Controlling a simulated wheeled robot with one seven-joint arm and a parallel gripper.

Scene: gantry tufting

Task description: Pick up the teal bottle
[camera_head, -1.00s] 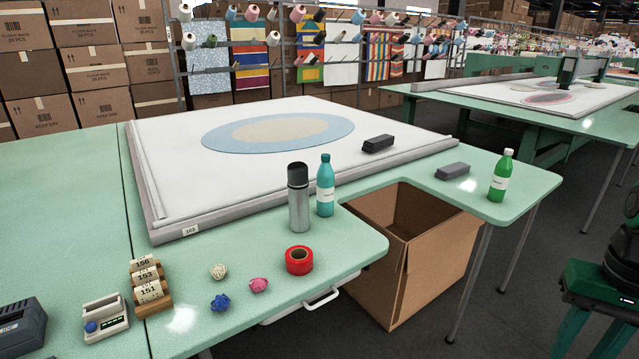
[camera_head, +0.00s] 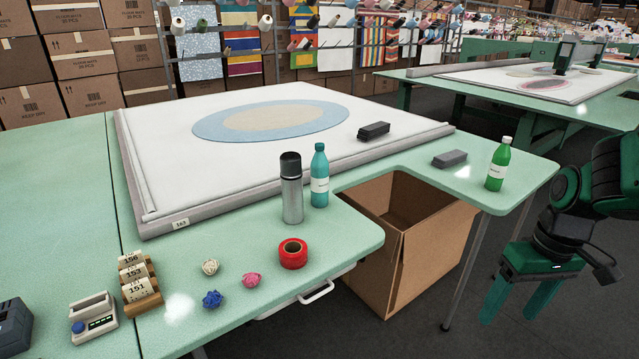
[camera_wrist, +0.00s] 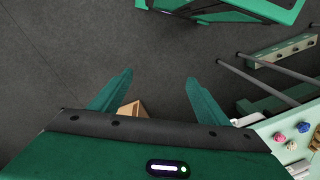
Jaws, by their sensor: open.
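The teal bottle (camera_head: 319,176) stands upright on the green table, with a white label and a teal cap. It is close beside a grey steel flask with a black lid (camera_head: 291,188), at the front edge of the white tufting frame. My gripper (camera_head: 511,303) is at the right of the head view, off the table's right side and well apart from the bottle. Its jaws are open and empty. In the wrist view, the two green fingers (camera_wrist: 158,92) are spread over dark floor. The teal bottle does not show in the wrist view.
A green bottle (camera_head: 498,165) and a grey block (camera_head: 449,159) stand on the table's right wing. An open cardboard box (camera_head: 432,262) sits in the table's cutout. Red tape (camera_head: 293,254) and small yarn balls (camera_head: 212,299) lie at the front.

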